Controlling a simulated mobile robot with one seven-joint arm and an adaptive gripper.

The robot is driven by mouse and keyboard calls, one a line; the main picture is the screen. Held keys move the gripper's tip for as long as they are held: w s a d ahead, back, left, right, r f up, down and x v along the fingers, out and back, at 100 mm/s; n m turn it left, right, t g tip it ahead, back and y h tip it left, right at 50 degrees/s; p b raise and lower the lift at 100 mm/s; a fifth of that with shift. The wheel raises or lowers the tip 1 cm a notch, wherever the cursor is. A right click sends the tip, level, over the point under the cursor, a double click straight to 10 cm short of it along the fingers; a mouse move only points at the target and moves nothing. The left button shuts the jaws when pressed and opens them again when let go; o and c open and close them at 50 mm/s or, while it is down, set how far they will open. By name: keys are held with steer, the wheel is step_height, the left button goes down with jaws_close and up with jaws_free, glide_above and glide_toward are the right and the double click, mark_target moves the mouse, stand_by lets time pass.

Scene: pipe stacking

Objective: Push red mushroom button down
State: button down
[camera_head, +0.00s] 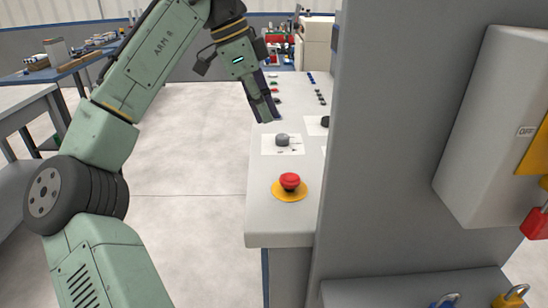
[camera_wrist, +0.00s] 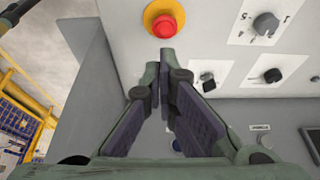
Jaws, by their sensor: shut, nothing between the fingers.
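The red mushroom button (camera_head: 290,181) stands on a round yellow base (camera_head: 289,195) near the front end of the grey console top. In the wrist view the red button (camera_wrist: 164,27) shows at the top centre, just past my fingertips, with its yellow base (camera_wrist: 148,14) around it. My gripper (camera_head: 268,117) is shut and empty, with its fingers pointing down. In the head view it is above the console, farther back than the button. In the wrist view the gripper's tips (camera_wrist: 166,55) meet just below the button in the picture. A gap in height between tips and button is hard to judge.
A grey knob (camera_head: 282,140) on a white plate sits behind the button, with more knobs and small buttons farther back. A tall grey cabinet (camera_head: 400,160) rises at the console's right. Open floor (camera_head: 190,180) lies to the left.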

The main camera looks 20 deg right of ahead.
steer(key=shift+s, duration=0.15)
steer(key=shift+d, duration=0.1)
glide_above(287, 180)
steer(key=f, duration=1.1)
steer(key=shift+w+a+f, duration=0.25)
steer(key=shift+a+f, duration=0.1)
steer(key=shift+f, duration=0.05)
steer(key=shift+p+x, duration=0.35)
steer(key=shift+x, duration=0.45)
steer(key=shift+a, duration=0.1)
steer(key=shift+f, duration=0.25)
steer(key=shift+s+f, duration=0.1)
steer(key=shift+f, duration=0.8)
